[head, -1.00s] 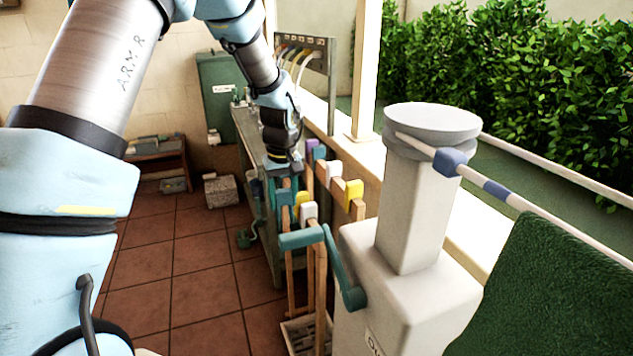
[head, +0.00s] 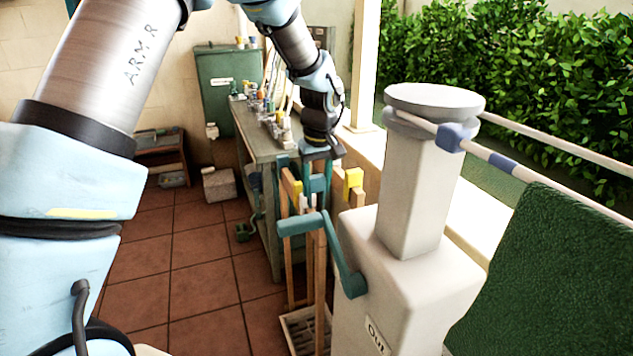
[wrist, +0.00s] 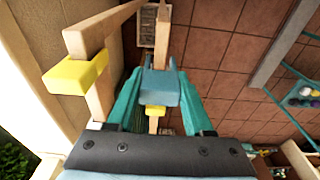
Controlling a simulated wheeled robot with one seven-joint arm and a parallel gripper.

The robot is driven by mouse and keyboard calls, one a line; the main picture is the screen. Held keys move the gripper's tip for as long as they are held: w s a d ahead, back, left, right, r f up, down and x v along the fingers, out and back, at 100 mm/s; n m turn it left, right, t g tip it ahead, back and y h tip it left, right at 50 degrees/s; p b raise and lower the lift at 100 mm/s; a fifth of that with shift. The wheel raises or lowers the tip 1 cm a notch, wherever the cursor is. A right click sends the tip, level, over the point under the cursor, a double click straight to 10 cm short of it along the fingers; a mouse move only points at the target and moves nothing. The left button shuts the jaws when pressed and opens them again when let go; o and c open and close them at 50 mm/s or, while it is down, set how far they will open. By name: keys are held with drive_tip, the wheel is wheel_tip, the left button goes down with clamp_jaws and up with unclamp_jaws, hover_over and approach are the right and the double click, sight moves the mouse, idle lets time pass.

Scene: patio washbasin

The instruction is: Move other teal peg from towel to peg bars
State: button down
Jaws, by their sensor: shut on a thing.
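My gripper (head: 318,195) points down over the wooden peg bars (wrist: 92,35), its teal fingers shut on a blue-teal peg. That peg (wrist: 160,85) shows between the fingertips in the wrist view. I cannot tell whether it touches a bar. A yellow peg (head: 354,178) sits on the right bar, also in the wrist view (wrist: 75,72). Another yellow peg (head: 297,187) and a white peg (head: 303,203) sit on the left bar, with a teal piece (head: 284,163) at its far end. My gripper hides part of the right bar. I cannot make out the towel with certainty.
A teal crank handle (head: 299,223) juts out just in front of the bars, beside the pale wringer post (head: 415,200). A long bench (head: 255,140) with small items stands behind. A green towel-like cloth (head: 560,280) hangs at the right. The tiled floor at left is open.

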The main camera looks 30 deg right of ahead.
drive_tip(key=shift+f+b, duration=2.5)
drive_tip(key=shift+f, duration=1.6)
drive_tip(key=shift+c, duration=1.1)
unclamp_jaws()
drive_tip(key=shift+r, duration=0.1)
wheel_tip(320, 180, up, 8)
drive_tip(key=p, duration=0.5)
